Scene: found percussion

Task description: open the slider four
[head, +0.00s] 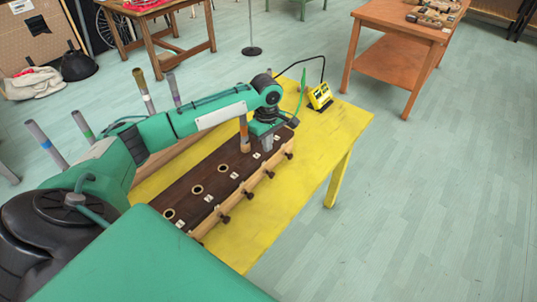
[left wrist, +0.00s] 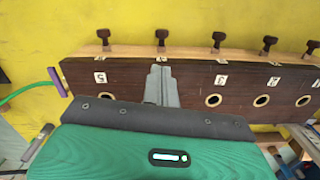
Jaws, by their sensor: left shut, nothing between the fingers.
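The long wooden box (head: 212,184) with a dark top lies on the yellow table, with a row of knobs along its right side in the head view. In the left wrist view the box (left wrist: 192,82) shows labels and round holes; a label 5 (left wrist: 100,77) is readable at the left. The second knob from the left (left wrist: 160,35), by its place slider four's, sits just beyond my fingertips; its label is hidden behind my fingers. That knob also shows in the head view (head: 270,174). My left gripper (head: 266,146) is shut and empty over the box's top.
An orange-brown tube (head: 244,134) stands upright on the box beside my left gripper. A yellow device (head: 320,96) sits at the far end of the yellow table (head: 290,200). Several other tubes stand behind my arm. The table strip on the knob side is clear.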

